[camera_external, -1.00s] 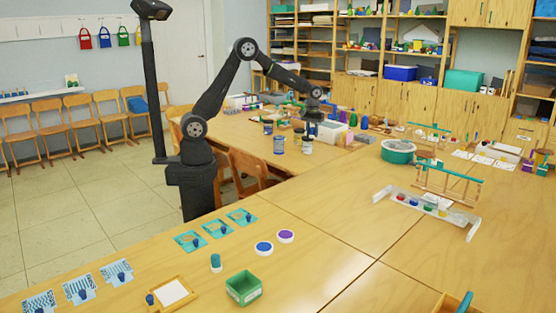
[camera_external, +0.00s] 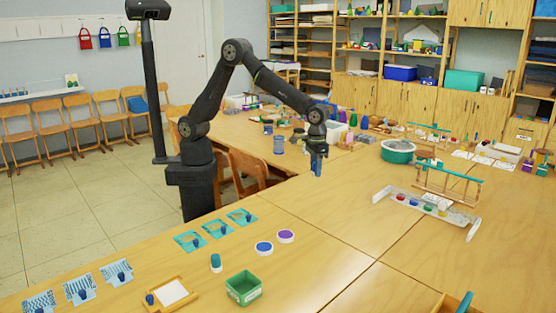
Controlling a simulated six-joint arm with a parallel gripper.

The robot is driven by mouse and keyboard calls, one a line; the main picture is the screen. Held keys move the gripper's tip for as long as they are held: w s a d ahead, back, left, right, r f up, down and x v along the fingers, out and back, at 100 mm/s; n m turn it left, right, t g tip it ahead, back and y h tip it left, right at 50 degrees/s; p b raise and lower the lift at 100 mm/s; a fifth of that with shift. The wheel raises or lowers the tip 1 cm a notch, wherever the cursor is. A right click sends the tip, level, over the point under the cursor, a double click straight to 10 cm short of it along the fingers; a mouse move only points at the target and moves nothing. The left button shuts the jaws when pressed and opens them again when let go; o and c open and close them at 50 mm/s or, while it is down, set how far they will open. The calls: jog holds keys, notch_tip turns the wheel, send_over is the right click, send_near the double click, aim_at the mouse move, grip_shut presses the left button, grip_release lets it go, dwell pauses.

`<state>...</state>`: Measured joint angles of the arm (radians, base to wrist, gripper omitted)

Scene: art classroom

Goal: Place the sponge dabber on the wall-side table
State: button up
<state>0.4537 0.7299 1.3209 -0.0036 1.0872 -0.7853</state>
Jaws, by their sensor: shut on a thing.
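My gripper (camera_external: 318,157) hangs pointing down above the tables, right of my arm's base. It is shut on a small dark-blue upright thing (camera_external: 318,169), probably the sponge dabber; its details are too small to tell. It is held off the tabletop. The back table (camera_external: 238,134), towards the shelves, lies behind and left of the gripper and carries jars and bottles. I cannot tell for sure which table is the wall-side one.
A blue-grey jar (camera_external: 279,145) stands left of my gripper. A white rack (camera_external: 428,210) and teal tub (camera_external: 397,151) stand right. Tabletop between is bare.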

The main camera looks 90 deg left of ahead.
jog(key=s+d+m, duration=0.5)
jog(key=s+d, duration=1.4)
jog(key=d, duration=0.3)
jog(key=s+d+m, duration=0.2)
jog(key=s+d, duration=0.3)
jog(key=s, duration=0.4)
jog(key=s+d+m, duration=0.2)
jog(key=s+d, duration=0.3)
jog(key=s, duration=0.4)
jog(key=f, duration=0.5)
jog(key=shift+s+a+f, duration=0.1)
jog(key=shift+s, duration=0.15)
send_over(239, 264)
notch_tip(239, 264, down, 7)
jog(key=shift+f, duration=1.95)
jog(key=shift+f, duration=0.1)
